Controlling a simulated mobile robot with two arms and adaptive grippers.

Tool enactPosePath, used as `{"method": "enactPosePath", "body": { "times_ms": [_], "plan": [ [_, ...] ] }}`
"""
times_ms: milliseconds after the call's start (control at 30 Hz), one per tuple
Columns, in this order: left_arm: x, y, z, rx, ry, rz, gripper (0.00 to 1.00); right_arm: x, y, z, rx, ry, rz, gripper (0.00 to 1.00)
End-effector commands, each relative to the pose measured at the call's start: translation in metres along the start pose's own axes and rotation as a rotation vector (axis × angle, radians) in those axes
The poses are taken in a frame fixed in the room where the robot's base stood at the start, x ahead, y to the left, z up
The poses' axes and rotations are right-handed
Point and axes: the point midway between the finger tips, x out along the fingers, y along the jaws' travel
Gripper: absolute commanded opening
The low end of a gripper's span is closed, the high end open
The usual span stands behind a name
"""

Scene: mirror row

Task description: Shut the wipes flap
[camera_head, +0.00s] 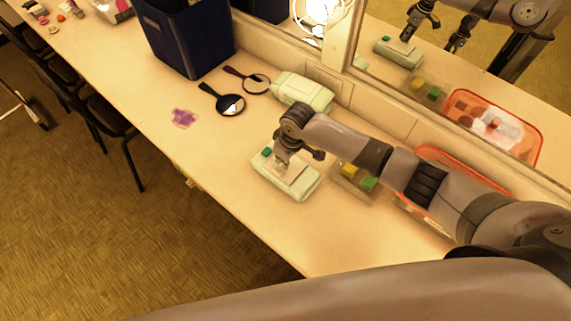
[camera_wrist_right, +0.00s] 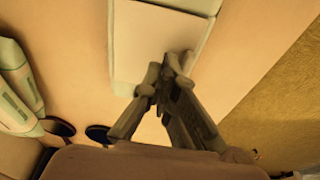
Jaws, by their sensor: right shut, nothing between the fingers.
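A pale green wipes box (camera_head: 270,179) with a white top panel and a small teal patch lies on the counter near its front edge. My right gripper (camera_head: 281,163) is shut and empty, pointing down over the box's top. In the right wrist view the box's white panel (camera_wrist_right: 150,35) with its pale green rim fills the upper middle. The shut fingertips (camera_wrist_right: 170,68) overlap the panel's near part; I cannot tell whether they touch it. The gripper partly hides the flap, and I cannot tell how far it is open. My left gripper is not directly in view.
A second pale green pack (camera_head: 302,90) lies behind, by the mirror. A clear tray with yellow and green blocks (camera_head: 369,184) and an orange-rimmed bin (camera_head: 462,165) are to the right. Hand mirrors (camera_head: 231,104) and a dark blue bin (camera_head: 190,40) are left. The mirror shows reflections.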

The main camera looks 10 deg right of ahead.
Motion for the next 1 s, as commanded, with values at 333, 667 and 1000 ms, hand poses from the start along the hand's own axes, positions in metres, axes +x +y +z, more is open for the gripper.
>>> {"method": "enactPosePath", "body": {
  "times_ms": [333, 667, 1000],
  "plan": [
    [-0.033, 0.0, -0.003, 0.0, 0.0, 0.0, 0.33, -0.031, 0.0, -0.006, 0.0, -0.001, -0.001, 0.0],
    [-0.052, -0.001, -0.005, 0.0, 0.0, 0.0, 0.33, -0.054, 0.0, -0.011, 0.0, 0.0, 0.0, 0.0],
    [-0.059, -0.001, -0.006, 0.0, 0.0, 0.0, 0.33, -0.07, 0.0, -0.014, 0.0, -0.001, 0.0, 0.0]
  ]
}}
